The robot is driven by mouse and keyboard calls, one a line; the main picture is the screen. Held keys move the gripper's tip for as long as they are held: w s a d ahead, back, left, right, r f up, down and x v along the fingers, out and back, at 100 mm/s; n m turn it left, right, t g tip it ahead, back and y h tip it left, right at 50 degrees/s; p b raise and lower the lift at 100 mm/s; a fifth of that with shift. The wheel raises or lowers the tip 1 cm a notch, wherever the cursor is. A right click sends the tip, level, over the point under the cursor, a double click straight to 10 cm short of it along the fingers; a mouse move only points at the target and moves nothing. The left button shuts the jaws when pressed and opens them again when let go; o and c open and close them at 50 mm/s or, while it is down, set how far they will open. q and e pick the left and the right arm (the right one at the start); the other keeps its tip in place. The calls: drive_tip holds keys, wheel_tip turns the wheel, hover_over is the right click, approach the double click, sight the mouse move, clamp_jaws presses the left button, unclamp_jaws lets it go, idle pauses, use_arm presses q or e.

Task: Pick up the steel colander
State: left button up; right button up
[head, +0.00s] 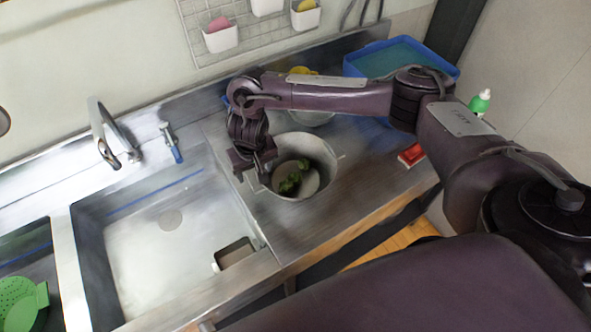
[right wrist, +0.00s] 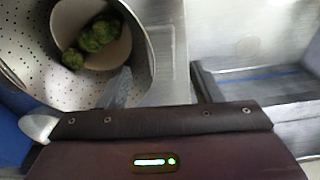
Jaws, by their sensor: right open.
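The steel colander (head: 325,154) stands on the steel counter right of the sink. A pale bowl (head: 306,184) with several green broccoli pieces (head: 290,183) is inside it. In the right wrist view the perforated colander wall (right wrist: 32,62) fills the upper left, with the bowl (right wrist: 112,58) and broccoli (right wrist: 98,36) inside. My right gripper (head: 252,176) is open at the colander's left rim. In the right wrist view one finger overlaps the inside of the wall and the other is outside. I cannot tell whether they touch it. My left gripper is not in view.
The sink basin (head: 165,250) with a tap (head: 103,140) lies left. A green strainer (head: 18,300) is at lower left. A blue tray (head: 375,62), a green-capped bottle (head: 480,102) and a red item (head: 411,155) are to the right. Bare counter lies in front of the colander.

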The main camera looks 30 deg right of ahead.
sight(255, 180)
drive_tip(key=shift+w+f, duration=0.15)
drive_tip(key=shift+f, duration=1.5)
clamp_jaws()
drive_tip(key=shift+a+r, duration=0.1)
